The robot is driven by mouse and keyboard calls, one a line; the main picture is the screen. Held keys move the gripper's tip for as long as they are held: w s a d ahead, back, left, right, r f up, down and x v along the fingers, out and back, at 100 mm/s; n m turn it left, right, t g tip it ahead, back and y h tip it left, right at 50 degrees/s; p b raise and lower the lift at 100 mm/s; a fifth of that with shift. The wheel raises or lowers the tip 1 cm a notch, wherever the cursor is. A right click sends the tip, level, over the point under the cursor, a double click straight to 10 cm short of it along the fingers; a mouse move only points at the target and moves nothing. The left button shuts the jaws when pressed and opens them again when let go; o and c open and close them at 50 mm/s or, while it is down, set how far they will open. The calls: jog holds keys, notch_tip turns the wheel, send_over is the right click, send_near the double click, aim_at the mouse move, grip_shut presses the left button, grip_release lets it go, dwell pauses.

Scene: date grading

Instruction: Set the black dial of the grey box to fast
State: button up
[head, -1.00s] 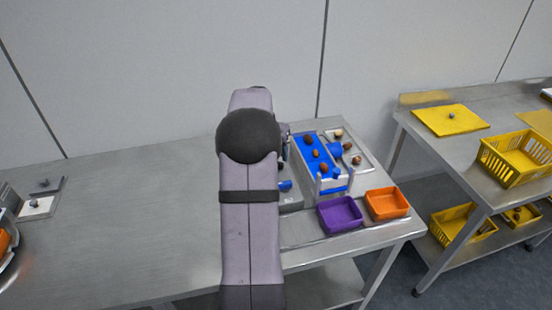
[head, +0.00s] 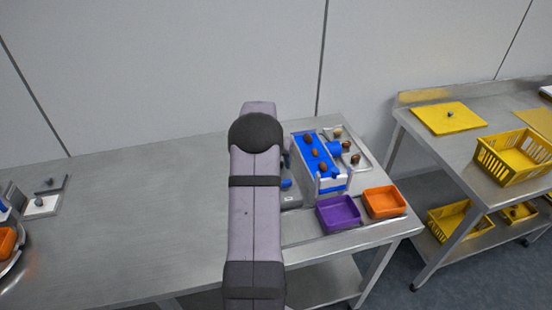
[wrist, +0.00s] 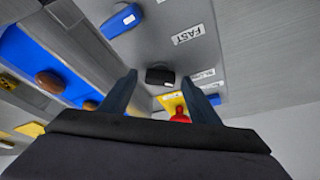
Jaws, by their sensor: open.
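The grey box (wrist: 228,45) fills much of the wrist view, its face carrying a white label reading FAST (wrist: 188,33) and smaller labels too small to read. The black dial (wrist: 160,77) sits on that face, with a small pale mark at its lower edge. My gripper (wrist: 161,80) is open, one finger on each side of the dial in the picture; I cannot tell whether they touch it. In the head view my arm covers the gripper and dial, and only part of the grey box (head: 291,200) shows.
A red button (wrist: 180,116) on a yellow base and a blue part (wrist: 121,20) are near the dial. A blue belt (head: 311,159) carrying several dates stands to the right. A purple tray (head: 338,225) and an orange tray (head: 384,214) are in front. The left tabletop is mostly clear.

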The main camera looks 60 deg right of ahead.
jog(key=shift+f, duration=0.1)
jog(key=c, duration=1.1)
jog(key=shift+o, duration=0.2)
jog(key=shift+n, duration=0.3)
jog(key=n+t, duration=0.1)
jog(key=n, duration=0.1)
jog(key=shift+s+n+y, duration=0.15)
jog(key=shift+n+y, duration=0.15)
jog(key=n+b, duration=0.1)
jog(key=n+t+b, duration=0.1)
jog(key=n+y+b, duration=0.1)
jog(key=n, duration=0.1)
jog(key=shift+s+d+f+t, duration=0.15)
jog(key=shift+d+f+t, duration=0.05)
jog(key=shift+f+t, duration=0.1)
jog(key=n+b, duration=0.2)
jog(key=n, duration=0.1)
jog(key=shift+r+t+y, duration=0.1)
jog(key=shift+t+y, duration=0.2)
jog(key=shift+y, duration=0.1)
jog(key=shift+d+r+n+y+b, duration=0.15)
jog(key=shift+n+y, duration=0.2)
jog(key=shift+n, duration=0.6)
jog(key=shift+n+y+b, duration=0.15)
jog(key=shift+n+y, duration=0.2)
jog(key=shift+n, duration=0.6)
jog(key=shift+s, duration=0.1)
